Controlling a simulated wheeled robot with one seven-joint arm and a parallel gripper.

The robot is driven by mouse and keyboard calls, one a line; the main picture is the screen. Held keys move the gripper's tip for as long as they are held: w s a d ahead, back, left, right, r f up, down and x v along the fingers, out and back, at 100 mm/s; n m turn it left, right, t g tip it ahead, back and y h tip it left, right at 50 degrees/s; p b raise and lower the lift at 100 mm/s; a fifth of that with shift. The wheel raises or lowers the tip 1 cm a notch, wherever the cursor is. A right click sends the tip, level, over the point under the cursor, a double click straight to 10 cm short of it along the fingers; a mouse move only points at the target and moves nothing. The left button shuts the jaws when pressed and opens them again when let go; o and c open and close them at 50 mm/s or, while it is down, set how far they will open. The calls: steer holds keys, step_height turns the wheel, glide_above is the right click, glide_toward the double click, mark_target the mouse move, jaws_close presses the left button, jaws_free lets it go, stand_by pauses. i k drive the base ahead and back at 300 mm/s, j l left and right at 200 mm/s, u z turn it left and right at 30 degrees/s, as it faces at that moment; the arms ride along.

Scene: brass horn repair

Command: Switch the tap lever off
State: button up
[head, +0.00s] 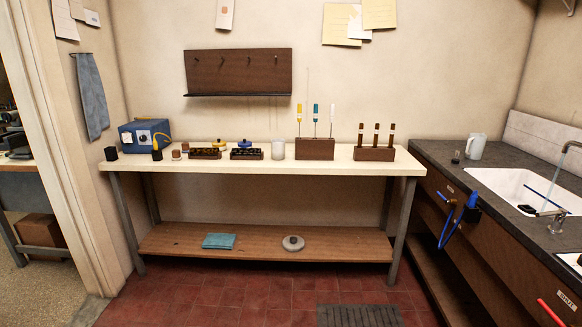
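A sink (508,187) with a white basin is set in the dark counter at the right. A tap spout (571,146) reaches in from the right edge, and a thin stream of water (551,183) runs down from it into the basin. A metal lever (549,213) on a short post (556,225) stands at the sink's near right rim; it lies roughly level, pointing left. I cannot tell for sure that it is the tap's lever. The rest of the tap is outside the picture. My gripper is not in view.
A blue-handled fitting with a blue hose (452,229) hangs at the counter front, and a red handle (551,312) sticks out lower right. A jug (475,146) stands on the counter. A long workbench (340,162) lines the back wall. The red tiled floor in front is clear beside a grey mat (358,314).

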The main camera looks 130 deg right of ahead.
mark_target(561, 212)
steer(key=u, duration=5.75)
steer(key=i+u, duration=0.25)
steer(key=i, duration=0.25)
steer(key=i+l+u, duration=0.1)
steer(key=i+u, duration=0.2)
steer(key=i, duration=0.15)
